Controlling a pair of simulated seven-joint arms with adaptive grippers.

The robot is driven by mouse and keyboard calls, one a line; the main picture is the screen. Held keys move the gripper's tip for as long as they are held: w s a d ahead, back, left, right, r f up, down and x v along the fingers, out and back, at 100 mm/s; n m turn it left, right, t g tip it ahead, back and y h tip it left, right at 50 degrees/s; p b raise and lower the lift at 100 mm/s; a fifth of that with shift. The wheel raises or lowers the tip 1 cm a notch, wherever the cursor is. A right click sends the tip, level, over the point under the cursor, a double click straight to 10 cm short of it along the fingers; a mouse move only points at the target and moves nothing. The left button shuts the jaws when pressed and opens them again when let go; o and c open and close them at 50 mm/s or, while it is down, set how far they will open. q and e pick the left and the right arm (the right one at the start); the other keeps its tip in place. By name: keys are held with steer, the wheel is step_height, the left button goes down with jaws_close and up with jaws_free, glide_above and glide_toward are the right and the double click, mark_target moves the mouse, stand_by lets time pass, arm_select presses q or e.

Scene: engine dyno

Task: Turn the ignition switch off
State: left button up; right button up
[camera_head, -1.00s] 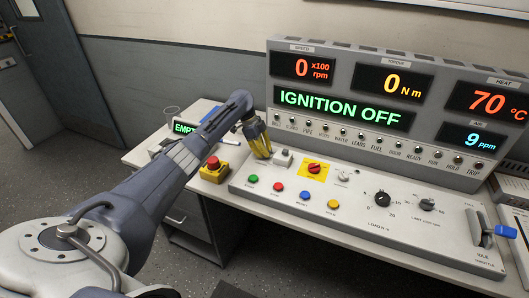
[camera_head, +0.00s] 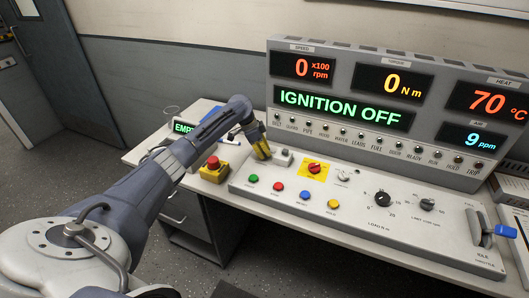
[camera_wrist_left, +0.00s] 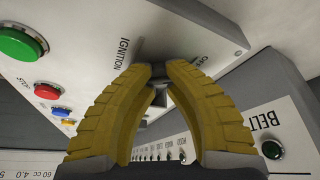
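The display (camera_head: 340,108) reads IGNITION OFF in green. My right gripper is not in view.
A red emergency button on a yellow box (camera_head: 214,170) stands left of the panel. Green, red, blue and yellow buttons line the panel's front. A red rotary switch on a yellow plate (camera_head: 314,168) lies to the right. The display housing rises behind.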

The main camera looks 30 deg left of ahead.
arm_select(q)
steer(key=o, duration=0.8)
steer(key=v, duration=1.2)
steer(key=shift+w, duration=0.1)
steer(key=shift+d+f, duration=0.1)
steer(key=shift+d, duration=0.05)
